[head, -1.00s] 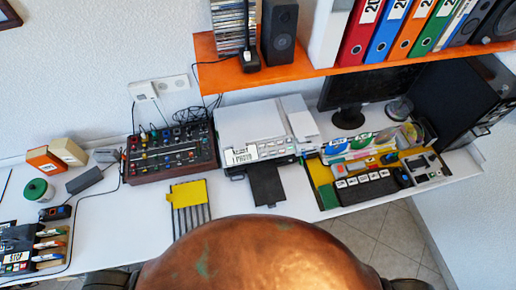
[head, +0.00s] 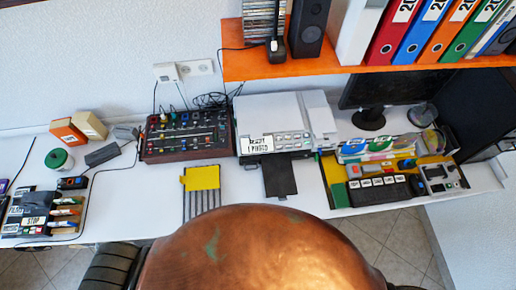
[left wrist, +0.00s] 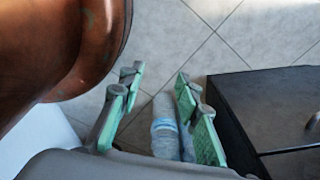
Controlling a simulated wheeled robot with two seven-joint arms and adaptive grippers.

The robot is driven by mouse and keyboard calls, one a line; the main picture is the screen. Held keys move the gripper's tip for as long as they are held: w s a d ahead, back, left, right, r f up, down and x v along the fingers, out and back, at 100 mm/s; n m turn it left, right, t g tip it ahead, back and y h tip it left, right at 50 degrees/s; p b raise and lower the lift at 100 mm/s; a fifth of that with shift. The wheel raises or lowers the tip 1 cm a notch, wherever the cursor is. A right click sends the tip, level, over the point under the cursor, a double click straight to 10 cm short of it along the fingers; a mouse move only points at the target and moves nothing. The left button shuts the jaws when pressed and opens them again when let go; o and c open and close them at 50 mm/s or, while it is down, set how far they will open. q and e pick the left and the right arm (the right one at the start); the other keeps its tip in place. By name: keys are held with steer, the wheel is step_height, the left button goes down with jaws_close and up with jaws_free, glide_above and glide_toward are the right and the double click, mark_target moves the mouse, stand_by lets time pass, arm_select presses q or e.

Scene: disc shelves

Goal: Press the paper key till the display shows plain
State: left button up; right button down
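The printer (head: 285,108) is a white and grey machine on the desk, with a black tray (head: 280,178) sticking out in front. Its white display (head: 258,144) carries two lines that seem to read READY and PHOTO; the small print is hard to read. A row of small keys (head: 291,139) lies right of the display; their labels are too small to tell apart. My left gripper (left wrist: 158,82) shows in the left wrist view with its two green-padded fingers apart, over the floor and away from the printer. My right gripper is not in view.
A mixer (head: 187,134) stands left of the printer, and a keypad console (head: 385,187) stands right. An orange shelf (head: 300,70) hangs above.

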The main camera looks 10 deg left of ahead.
arm_select(q)
jaws_close()
stand_by(1.4)
